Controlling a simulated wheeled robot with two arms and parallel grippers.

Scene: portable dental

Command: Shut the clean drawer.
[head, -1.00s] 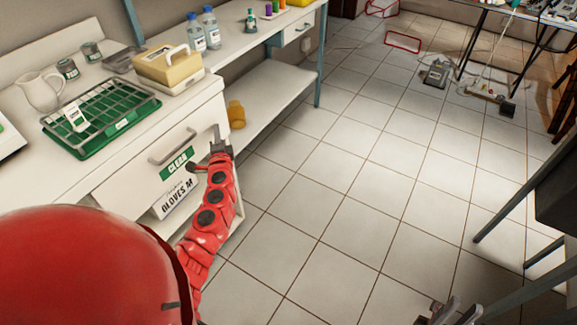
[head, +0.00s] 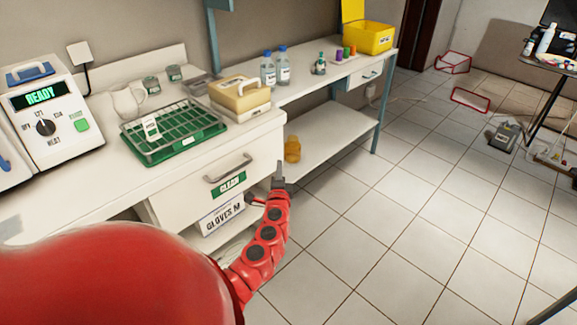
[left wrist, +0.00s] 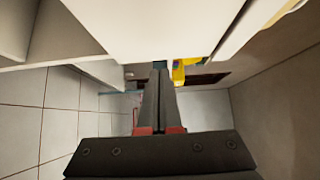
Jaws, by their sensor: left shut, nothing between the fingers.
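The clean drawer (head: 196,192) is a white front with a metal bar handle (head: 228,168) and a green CLEAN label (head: 228,185). It sits under the counter at the middle left of the head view. Its front looks close to flush with the counter edge, but I cannot tell whether a small gap remains. My left gripper (head: 279,175) is shut and empty at the right end of the drawer front, right of the handle. Contact cannot be made out. In the left wrist view the closed fingers (left wrist: 157,82) lie just below a white panel. My right gripper is not in view.
A green tray with a wire rack (head: 172,135) and a beige box (head: 240,92) stand on the counter above. A GLOVES M box (head: 222,217) is below the drawer. A lower shelf (head: 335,132) with an amber bottle (head: 292,149) is to the right. The tiled floor at right is clear nearby.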

